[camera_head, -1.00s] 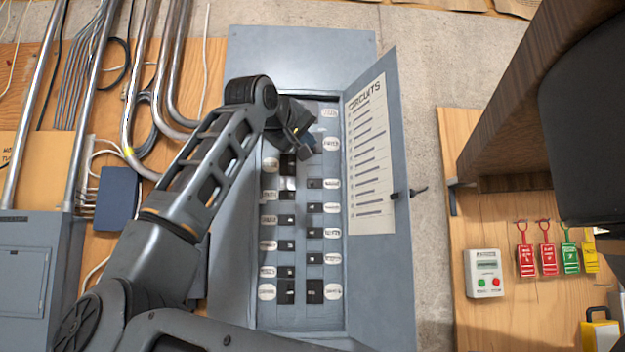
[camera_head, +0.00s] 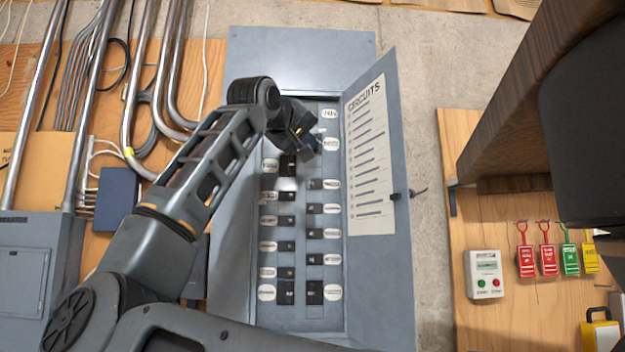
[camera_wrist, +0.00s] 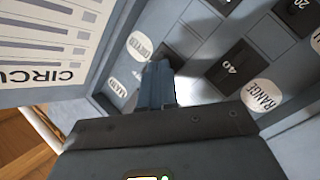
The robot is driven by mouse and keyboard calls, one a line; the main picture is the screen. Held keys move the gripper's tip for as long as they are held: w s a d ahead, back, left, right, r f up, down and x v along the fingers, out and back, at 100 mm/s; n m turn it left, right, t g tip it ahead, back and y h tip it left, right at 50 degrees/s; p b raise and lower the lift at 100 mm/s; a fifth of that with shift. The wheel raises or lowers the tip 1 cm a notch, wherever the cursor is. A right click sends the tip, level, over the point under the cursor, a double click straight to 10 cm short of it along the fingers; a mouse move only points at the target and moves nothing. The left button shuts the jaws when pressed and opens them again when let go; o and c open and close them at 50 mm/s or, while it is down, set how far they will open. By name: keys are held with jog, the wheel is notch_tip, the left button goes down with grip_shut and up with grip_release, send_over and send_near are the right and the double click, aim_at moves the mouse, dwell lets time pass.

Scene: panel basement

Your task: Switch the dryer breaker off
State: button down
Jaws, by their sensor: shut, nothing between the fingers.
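The open breaker panel (camera_head: 300,62) holds two columns of black breakers with oval white labels. A label that seems to read DRYER (camera_wrist: 138,46) lies just beyond my fingertips in the wrist view; it is likely the second label in the right column (camera_head: 331,144) in the head view. A breaker marked 40 (camera_wrist: 230,68) is near the RANGE label (camera_wrist: 262,95).
The panel door (camera_head: 375,150), with a circuits list, stands open on the right, close to my gripper. A wooden shelf or bench (camera_head: 520,90) juts in at upper right. A control box (camera_head: 484,274) and hanging tags (camera_head: 548,258) are at lower right. Conduits (camera_head: 140,80) run at left.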

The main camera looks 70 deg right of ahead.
jog(key=s+a+b, duration=0.2)
jog(key=a, duration=0.4)
jog(key=shift+s+a, duration=0.3)
jog(key=shift+s, duration=0.05)
dwell(0.5)
dwell(0.5)
